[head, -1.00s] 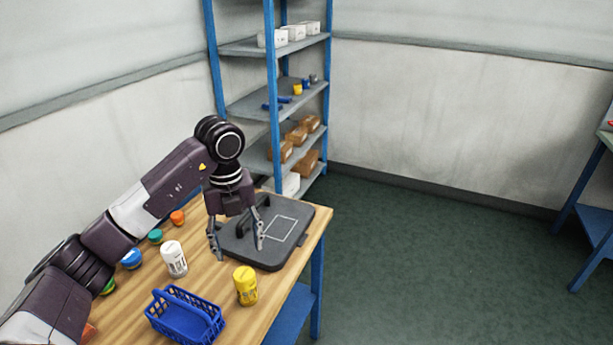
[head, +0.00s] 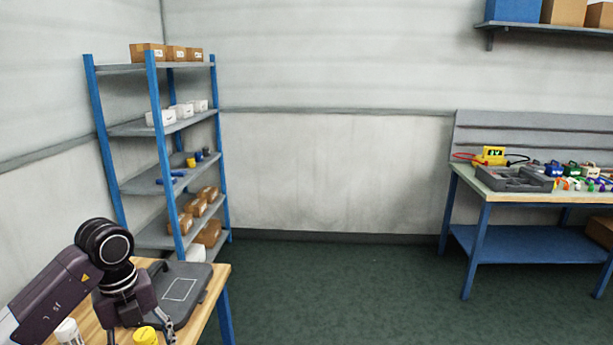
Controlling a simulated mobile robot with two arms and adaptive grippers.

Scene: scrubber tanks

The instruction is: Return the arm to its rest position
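My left arm comes in from the lower left over the wooden table (head: 215,283). My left gripper (head: 140,338) points down at the bottom edge of the head view, above the table by the dark grey case (head: 194,292). Its right finger shows in part, and the fingertips are mostly cut off, so its opening is not clear. My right gripper is not in view.
A yellow jar (head: 146,336) and a white jar (head: 68,332) stand on the table, partly cut off. A blue-posted shelf rack (head: 140,128) stands behind. A workbench (head: 520,190) with tools is at the right. The green floor (head: 340,290) between is clear.

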